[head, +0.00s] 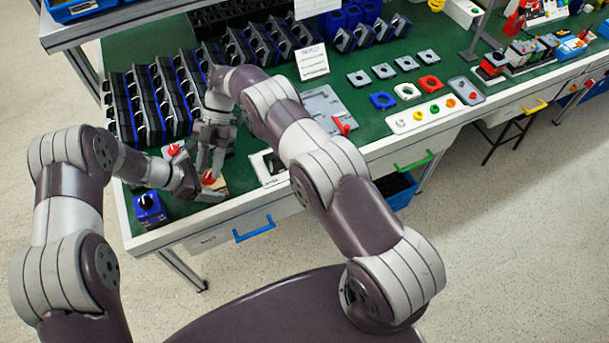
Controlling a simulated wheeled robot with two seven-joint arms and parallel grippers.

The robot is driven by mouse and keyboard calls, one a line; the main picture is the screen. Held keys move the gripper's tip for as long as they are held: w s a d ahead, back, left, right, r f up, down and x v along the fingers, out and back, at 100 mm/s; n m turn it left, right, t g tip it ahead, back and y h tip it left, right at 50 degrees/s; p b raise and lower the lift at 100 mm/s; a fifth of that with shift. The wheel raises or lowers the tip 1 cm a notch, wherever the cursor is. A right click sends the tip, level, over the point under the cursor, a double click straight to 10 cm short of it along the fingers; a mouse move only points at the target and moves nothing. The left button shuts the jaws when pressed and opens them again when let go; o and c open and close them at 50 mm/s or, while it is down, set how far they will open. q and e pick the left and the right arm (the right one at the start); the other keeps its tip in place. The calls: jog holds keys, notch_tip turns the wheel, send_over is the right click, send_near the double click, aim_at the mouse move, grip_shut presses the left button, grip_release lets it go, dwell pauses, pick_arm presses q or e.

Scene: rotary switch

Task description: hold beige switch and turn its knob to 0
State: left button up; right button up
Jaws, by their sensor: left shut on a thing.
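The beige switch (221,185) is at the front left of the green bench, largely hidden by my grippers. Its red knob (208,179) shows on top; its exact pointing direction is too small to read. My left gripper (205,190) is low at the bench's front edge and shut on the beige switch, one finger along its near side. My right gripper (208,171) points down from above, its fingers apart with the red knob just below or between their tips. I cannot tell whether they touch the knob.
A blue switch (148,206) stands at the front left corner. Another red knob (174,150) shows behind my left gripper. Rows of dark switches (150,95) fill the back left. A grey plate (322,104) and a panel of coloured buttons (434,113) lie to the right.

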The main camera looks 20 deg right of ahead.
jog(key=m+t, duration=0.1)
jog(key=m+t+y, duration=0.1)
jog(key=m, duration=0.1)
jog(key=m+t+y, duration=0.1)
jog(key=m, duration=0.1)
jog(key=shift+s+d, duration=0.25)
jog(key=shift+s, duration=0.1)
jog(key=m+t, duration=0.2)
jog(key=m, duration=0.1)
jog(key=m+t, duration=0.1)
jog(key=shift+s+d+y, duration=0.1)
jog(key=shift+s+y, duration=0.25)
jog(key=shift+y, duration=0.05)
jog(key=s+v, duration=0.1)
jog(key=v, duration=1.1)
jog(key=w+d+f+m+t+h, duration=0.1)
jog(key=w+d+m+t+h, duration=0.25)
jog(key=w+t, duration=0.3)
jog(key=s+d+m+h, duration=0.2)
jog(key=d+m+h, duration=0.2)
jog(key=d+m, duration=0.2)
jog(key=s+r+m+g+h, duration=0.1)
jog(key=s+m+g, duration=0.5)
jog(key=s, duration=1.8)
jog(key=r+m, duration=0.1)
jog(key=m, duration=0.2)
jog(key=shift+r+h, duration=0.3)
jog(key=shift+h, duration=0.05)
jog(key=shift+o, duration=0.4)
